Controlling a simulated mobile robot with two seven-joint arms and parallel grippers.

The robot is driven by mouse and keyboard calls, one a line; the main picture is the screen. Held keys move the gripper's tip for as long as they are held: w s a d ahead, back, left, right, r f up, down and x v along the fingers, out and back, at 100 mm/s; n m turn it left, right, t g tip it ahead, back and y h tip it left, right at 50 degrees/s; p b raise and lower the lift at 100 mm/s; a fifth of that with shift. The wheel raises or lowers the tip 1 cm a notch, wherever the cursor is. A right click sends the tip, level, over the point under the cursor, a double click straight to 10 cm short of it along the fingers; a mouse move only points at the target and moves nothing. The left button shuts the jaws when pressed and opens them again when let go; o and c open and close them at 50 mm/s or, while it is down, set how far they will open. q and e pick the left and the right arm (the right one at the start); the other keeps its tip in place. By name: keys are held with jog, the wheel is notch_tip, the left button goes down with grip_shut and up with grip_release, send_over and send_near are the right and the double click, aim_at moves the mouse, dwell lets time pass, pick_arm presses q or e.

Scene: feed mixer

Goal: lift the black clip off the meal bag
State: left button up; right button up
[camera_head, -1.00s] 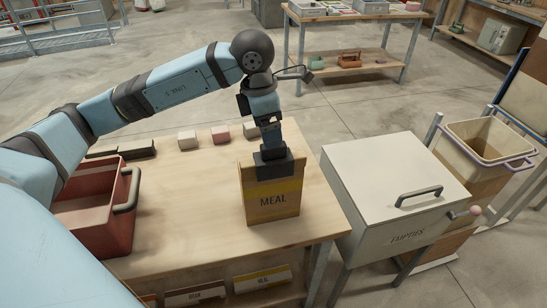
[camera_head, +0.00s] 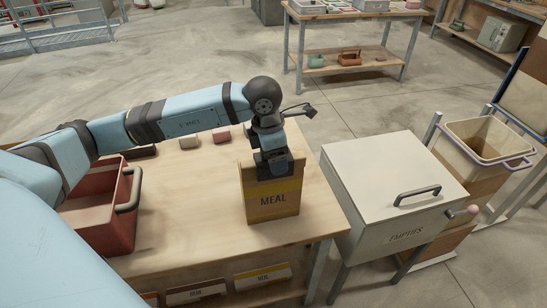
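The black clip (camera_head: 284,170) sits at the bag's top edge, largely covered by my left gripper. My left gripper (camera_head: 271,165) points down at the bag's top, right at the clip. Its dark fingers and the dark clip overlap, so I cannot tell whether it is open or shut on the clip. My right gripper is out of view.
A red crate (camera_head: 110,228) with a black handle stands on the table's left. Small blocks (camera_head: 221,135) lie at the back, partly under my arm. A white EMPTIES cabinet (camera_head: 392,190) stands close on the right. The front middle of the table is clear.

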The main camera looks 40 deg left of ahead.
pick_arm(q)
jog(key=c, duration=0.7)
jog(key=shift+c, duration=0.2)
jog(key=shift+r, duration=0.1)
notch_tip(320, 180, up, 25)
jog(key=p, duration=0.2)
dwell(0.3)
